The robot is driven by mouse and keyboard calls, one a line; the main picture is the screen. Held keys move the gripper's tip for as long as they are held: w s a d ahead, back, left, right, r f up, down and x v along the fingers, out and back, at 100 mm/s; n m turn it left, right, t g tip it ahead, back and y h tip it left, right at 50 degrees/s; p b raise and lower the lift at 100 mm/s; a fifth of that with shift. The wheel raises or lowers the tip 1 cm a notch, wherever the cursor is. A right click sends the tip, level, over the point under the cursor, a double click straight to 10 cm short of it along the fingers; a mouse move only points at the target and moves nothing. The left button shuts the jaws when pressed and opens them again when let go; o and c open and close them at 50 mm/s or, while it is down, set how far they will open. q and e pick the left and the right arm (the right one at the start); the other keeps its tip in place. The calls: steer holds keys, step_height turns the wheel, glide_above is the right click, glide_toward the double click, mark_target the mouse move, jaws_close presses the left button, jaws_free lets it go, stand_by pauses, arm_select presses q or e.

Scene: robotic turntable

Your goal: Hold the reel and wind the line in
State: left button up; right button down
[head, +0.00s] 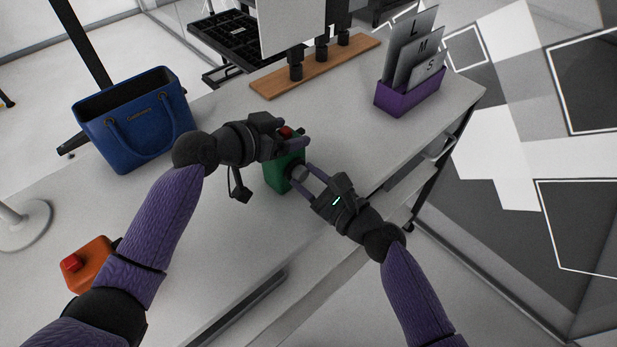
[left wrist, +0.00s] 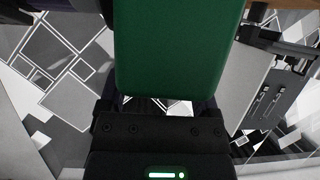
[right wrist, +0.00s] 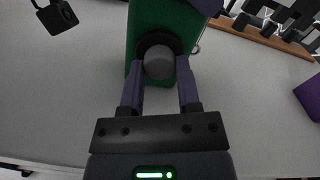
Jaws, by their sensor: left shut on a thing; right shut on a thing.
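The reel is a green box (head: 277,178) over the table, with a red part (head: 286,131) at its top and a round grey knob (right wrist: 158,62) in a dark collar on its side. My left gripper (head: 294,136) is shut on the upper part of the green body, which also fills the top of the left wrist view (left wrist: 178,45). My right gripper (head: 301,175) is shut on the knob, one finger on each side. A small metal loop (right wrist: 196,48) shows beside the green body in the right wrist view. I cannot make out a line.
A blue handbag (head: 133,115) stands at the back left and an orange box with a red button (head: 90,262) at the front left. A wooden strip (head: 315,67) and a purple card holder (head: 410,95) are at the back. The grey tabletop (head: 225,245) has bare room in front.

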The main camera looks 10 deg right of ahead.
steer(key=n, duration=1.2)
steer(key=shift+d+n, duration=0.1)
steer(key=shift+n, duration=0.3)
steer(key=n, duration=0.6)
steer(key=shift+r, duration=0.1)
steer(key=n, duration=0.7)
steer(key=shift+c, duration=1.5)
jaws_free()
